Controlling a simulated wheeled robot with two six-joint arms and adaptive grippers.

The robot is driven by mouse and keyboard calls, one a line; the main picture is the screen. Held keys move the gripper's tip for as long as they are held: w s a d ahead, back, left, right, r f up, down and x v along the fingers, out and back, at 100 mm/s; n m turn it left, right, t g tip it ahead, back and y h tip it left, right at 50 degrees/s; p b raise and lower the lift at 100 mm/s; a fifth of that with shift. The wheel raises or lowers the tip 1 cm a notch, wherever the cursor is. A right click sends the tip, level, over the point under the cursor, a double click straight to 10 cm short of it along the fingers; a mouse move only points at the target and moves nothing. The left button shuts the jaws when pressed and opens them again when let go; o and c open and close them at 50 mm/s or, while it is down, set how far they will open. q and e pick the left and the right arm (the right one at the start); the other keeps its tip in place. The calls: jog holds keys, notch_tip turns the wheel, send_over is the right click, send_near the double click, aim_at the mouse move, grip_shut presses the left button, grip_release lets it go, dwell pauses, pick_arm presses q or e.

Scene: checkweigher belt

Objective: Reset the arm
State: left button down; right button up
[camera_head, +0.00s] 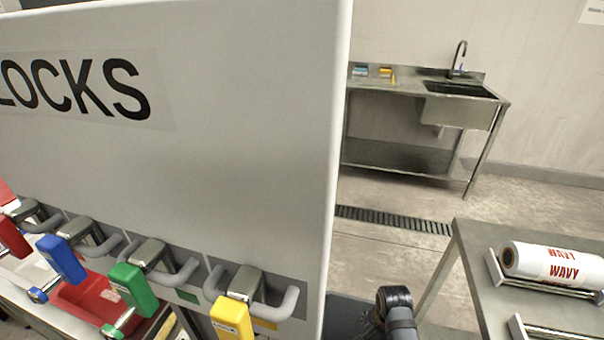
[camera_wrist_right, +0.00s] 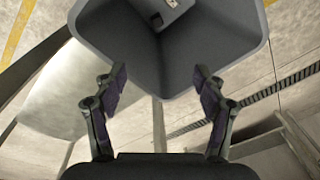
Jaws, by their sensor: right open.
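My right gripper (camera_wrist_right: 160,88) shows in the right wrist view with its two dark, purple-padded fingers spread wide apart. Nothing is between the fingertips. Beyond them is a grey, angular, hollow-looking shape (camera_wrist_right: 185,50) with a small pale label; I cannot tell what it is or how far off it is. In the head view, a dark piece of my arm (camera_head: 396,312) shows at the bottom, right of the white panel; no gripper fingers show there. My left gripper is not in view.
A large panel marked LOCKS (camera_head: 240,120) fills the left. Red, blue (camera_head: 61,258), green (camera_head: 134,288) and yellow (camera_head: 232,320) padlocks hang along its bottom. Floor between is clear.

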jog(key=s+d+r+n+t, duration=0.2)
jog(key=s+d+r+n, duration=0.2)
jog(key=s+r+n, duration=0.75)
jog(key=s+d+f+g+p, duration=0.1)
jog(key=s+f+p, duration=0.15)
jog(key=f, duration=0.95)
jog(key=s+d+f+p, duration=0.15)
jog(key=f+p, duration=0.25)
jog(key=f, duration=0.8)
pick_arm(q)
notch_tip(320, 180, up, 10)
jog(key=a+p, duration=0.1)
jog(key=p, duration=0.2)
pick_arm(e)
jog(key=s+f, duration=0.5)
jog(key=s, duration=0.4)
jog(key=s+f+g, duration=0.1)
jog(key=s+f, duration=0.4)
jog(key=s, duration=0.4)
jog(key=shift+d+f, duration=0.15)
jog(key=shift+d, duration=0.3)
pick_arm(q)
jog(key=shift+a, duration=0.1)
pick_arm(e)
jog(key=shift+s, duration=0.1)
